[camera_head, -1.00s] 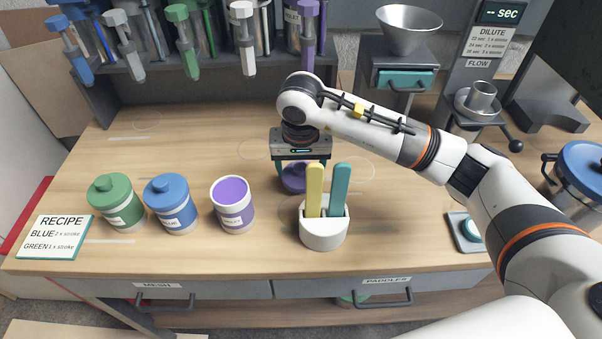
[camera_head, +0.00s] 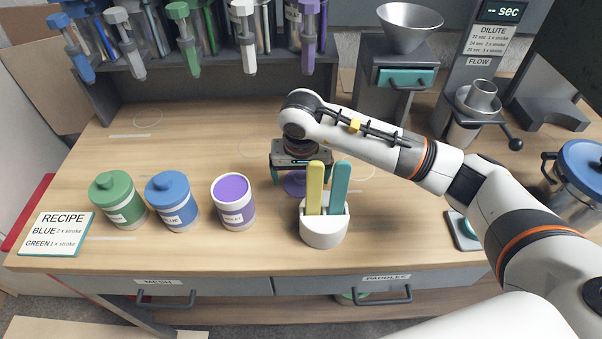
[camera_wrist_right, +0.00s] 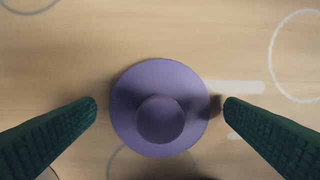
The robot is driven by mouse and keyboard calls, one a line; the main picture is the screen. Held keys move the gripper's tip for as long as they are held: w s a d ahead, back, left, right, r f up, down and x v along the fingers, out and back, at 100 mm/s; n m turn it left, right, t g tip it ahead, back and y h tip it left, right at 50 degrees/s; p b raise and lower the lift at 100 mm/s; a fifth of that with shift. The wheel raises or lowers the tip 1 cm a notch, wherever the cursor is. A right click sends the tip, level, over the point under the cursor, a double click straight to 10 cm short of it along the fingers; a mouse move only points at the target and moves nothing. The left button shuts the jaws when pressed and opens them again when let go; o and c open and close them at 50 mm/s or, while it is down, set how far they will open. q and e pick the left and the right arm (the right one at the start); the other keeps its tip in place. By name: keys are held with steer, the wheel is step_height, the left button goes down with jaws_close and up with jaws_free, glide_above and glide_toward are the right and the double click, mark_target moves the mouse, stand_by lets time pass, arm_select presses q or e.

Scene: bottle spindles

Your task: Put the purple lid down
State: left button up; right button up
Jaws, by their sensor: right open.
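The purple lid (camera_head: 294,184) lies on the wooden table behind the paddle holder, knob up. In the right wrist view the lid (camera_wrist_right: 160,107) is a round disc with a round knob in the middle. My right gripper (camera_head: 292,180) is open above the lid, and its two teal fingers (camera_wrist_right: 160,106) stand apart on either side, not touching it in the picture. The purple jar (camera_head: 235,205) stands without a lid, showing purple contents, to the left of the gripper. My left gripper is not in view.
A white holder (camera_head: 323,232) with a yellow and a teal paddle stands just in front of the gripper. Lidded blue (camera_head: 173,205) and green (camera_head: 118,203) jars stand at the left. A rack of bottles hangs at the back. The table behind the jars is clear.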

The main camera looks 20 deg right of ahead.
mark_target(301, 189)
steer(key=shift+r, duration=0.45)
step_height(301, 189, up, 11)
steer(key=s+b, duration=0.1)
steer(key=b, duration=0.1)
steer(key=shift+s+a+r, duration=0.15)
steer(key=shift+s+a, duration=0.1)
steer(key=shift+s, duration=0.15)
